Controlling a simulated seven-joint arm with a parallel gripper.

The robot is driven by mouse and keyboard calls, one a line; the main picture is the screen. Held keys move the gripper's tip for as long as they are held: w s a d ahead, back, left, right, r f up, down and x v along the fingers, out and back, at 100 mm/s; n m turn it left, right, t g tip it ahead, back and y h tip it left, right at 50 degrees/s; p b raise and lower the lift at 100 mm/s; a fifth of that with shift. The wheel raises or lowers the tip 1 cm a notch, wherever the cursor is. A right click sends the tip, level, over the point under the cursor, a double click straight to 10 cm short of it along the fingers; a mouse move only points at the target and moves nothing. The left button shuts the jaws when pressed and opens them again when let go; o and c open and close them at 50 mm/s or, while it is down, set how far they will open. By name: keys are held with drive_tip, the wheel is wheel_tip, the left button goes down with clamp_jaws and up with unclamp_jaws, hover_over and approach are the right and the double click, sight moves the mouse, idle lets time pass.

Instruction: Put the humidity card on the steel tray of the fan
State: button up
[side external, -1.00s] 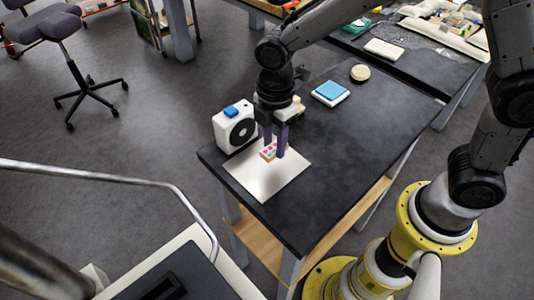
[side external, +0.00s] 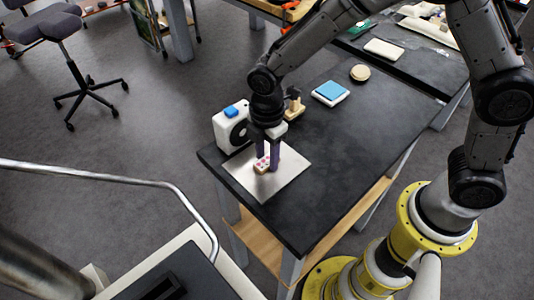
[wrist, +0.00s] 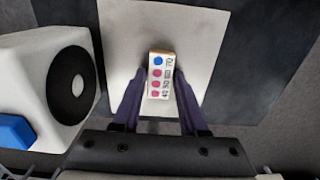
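The humidity card (side external: 262,167) is a small pale block with a blue dot and several pink dots on its face; it shows upright in the wrist view (wrist: 158,76). My gripper (side external: 267,163) points down with its purple fingers on both sides of the card, and they look closed on it. The card is over the steel tray (side external: 287,178), a flat pale plate, also in the wrist view (wrist: 200,35). I cannot tell whether the card touches the tray. The white fan (side external: 229,127) with a blue top button stands at the tray's back left edge.
A wooden piece with a knob (side external: 294,109) stands behind my gripper. A white block with a blue top (side external: 331,92) and a round beige disc (side external: 360,72) lie farther back on the dark table (side external: 345,145). The table's right side is clear.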

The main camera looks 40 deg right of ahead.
sight(267, 161)
drive_tip(key=o, duration=0.3)
drive_tip(key=shift+r, duration=0.1)
wheel_tip(267, 161, up, 12)
drive_tip(key=s+d+r+m+t, duration=0.2)
drive_tip(key=s+d+r+m, duration=0.25)
drive_tip(key=d+r, duration=0.2)
drive_tip(key=s+d+m+t, duration=0.3)
drive_tip(key=s+d+m, duration=0.7)
drive_tip(key=s+m, duration=0.3)
drive_tip(key=shift+s+d+r+t, duration=0.25)
drive_tip(key=shift+s+r+t, duration=0.05)
drive_tip(key=shift+s, duration=0.5)
drive_tip(key=shift+m, duration=0.25)
